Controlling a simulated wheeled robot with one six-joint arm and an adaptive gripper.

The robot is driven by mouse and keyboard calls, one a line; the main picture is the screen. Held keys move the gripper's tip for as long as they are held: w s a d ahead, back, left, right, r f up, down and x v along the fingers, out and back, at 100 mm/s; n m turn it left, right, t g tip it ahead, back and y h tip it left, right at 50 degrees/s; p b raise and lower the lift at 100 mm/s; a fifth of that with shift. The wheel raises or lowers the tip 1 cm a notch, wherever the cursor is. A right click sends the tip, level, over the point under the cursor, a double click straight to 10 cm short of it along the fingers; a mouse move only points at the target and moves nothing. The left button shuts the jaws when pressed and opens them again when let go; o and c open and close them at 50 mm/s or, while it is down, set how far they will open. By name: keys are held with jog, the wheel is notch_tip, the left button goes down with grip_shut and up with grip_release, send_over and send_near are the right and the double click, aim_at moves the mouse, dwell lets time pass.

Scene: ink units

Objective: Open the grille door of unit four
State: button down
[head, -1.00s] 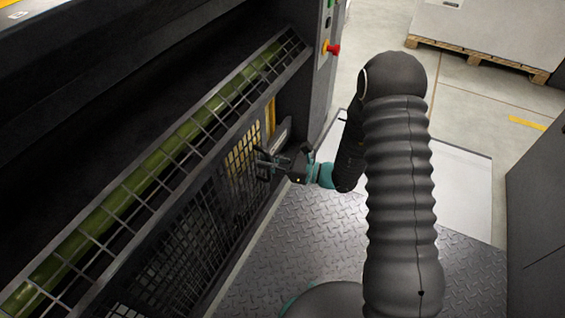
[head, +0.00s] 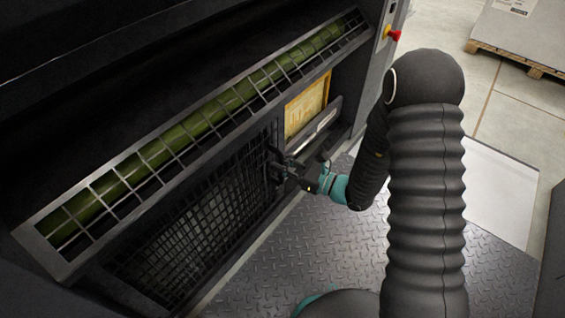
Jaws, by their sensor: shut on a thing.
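The grille door (head: 205,222) is a black wire-mesh panel low on the dark machine, left of my gripper in the head view. My gripper (head: 280,168) is shut at the right edge of the door, apparently on its handle. The fingers and dark metal overlap, so the exact grip is hard to see. Right of the door is an uncovered opening with a yellow panel (head: 307,104) inside. The unit's number is not readable here.
A slanted guard grid (head: 165,150) over a green roller runs above the door. A red stop button (head: 393,34) sits on the column at the right. Tread-plate floor (head: 290,250) lies in front. A loaded pallet (head: 515,60) stands at the far right.

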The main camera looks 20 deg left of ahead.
jog(key=shift+s, duration=0.15)
jog(key=c, duration=1.1)
grip_release()
jog(key=shift+d, duration=0.1)
jog(key=shift+c, duration=0.2)
jog(key=s+d, duration=0.1)
jog(key=d, duration=1)
jog(key=shift+s+d, duration=0.35)
jog(key=shift+s, duration=0.05)
